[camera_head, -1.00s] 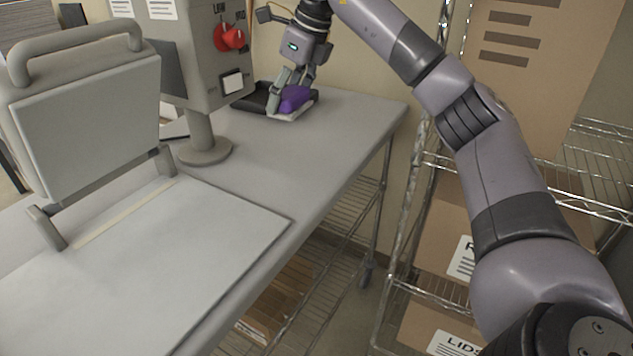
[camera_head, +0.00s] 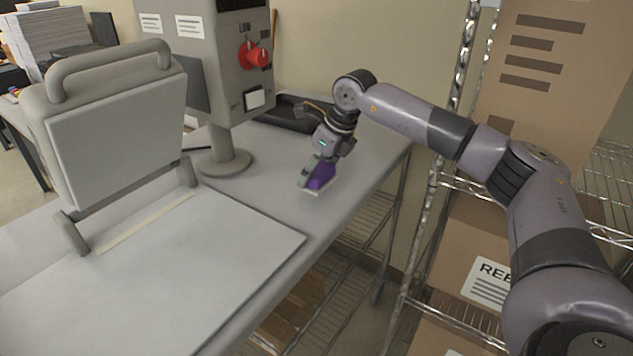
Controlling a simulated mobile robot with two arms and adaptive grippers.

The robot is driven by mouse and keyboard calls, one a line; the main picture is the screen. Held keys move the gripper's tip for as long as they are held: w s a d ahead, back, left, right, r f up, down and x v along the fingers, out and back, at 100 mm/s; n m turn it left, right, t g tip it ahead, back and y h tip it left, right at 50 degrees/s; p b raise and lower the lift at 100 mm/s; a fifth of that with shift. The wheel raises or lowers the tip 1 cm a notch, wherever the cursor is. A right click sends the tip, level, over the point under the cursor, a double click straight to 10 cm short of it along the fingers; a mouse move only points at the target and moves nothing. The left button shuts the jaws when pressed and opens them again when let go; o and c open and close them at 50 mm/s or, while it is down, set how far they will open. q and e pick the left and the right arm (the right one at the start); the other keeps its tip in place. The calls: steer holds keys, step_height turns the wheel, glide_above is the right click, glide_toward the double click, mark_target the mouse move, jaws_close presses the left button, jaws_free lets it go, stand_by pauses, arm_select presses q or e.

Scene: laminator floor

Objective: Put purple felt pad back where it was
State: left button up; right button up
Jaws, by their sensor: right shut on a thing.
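The purple felt pad (camera_head: 321,176) has a pale underside and is in my right gripper (camera_head: 318,172), which is shut on it. The gripper holds it near the right edge of the grey table, to the right of the control box post. I cannot tell whether the pad touches the table top. A black tray (camera_head: 290,114) lies at the back of the table, behind the gripper, and is partly hidden by the control box. My left gripper is not in view.
A grey control box (camera_head: 232,60) with a red knob stands on a post. The laminator press (camera_head: 120,120) has its lid raised over a white flat bed (camera_head: 150,265). A wire shelf with cardboard boxes (camera_head: 470,260) stands at the right. Table top around the pad is clear.

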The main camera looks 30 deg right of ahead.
step_height(320, 180, down, 4)
steer(key=shift+s+r+p, duration=0.1)
steer(key=shift+r+p, duration=0.05)
steer(key=shift+p, duration=0.25)
steer(key=shift+f, duration=0.2)
steer(key=shift+f, duration=0.15)
steer(key=o, duration=1)
steer(key=shift+o, duration=0.2)
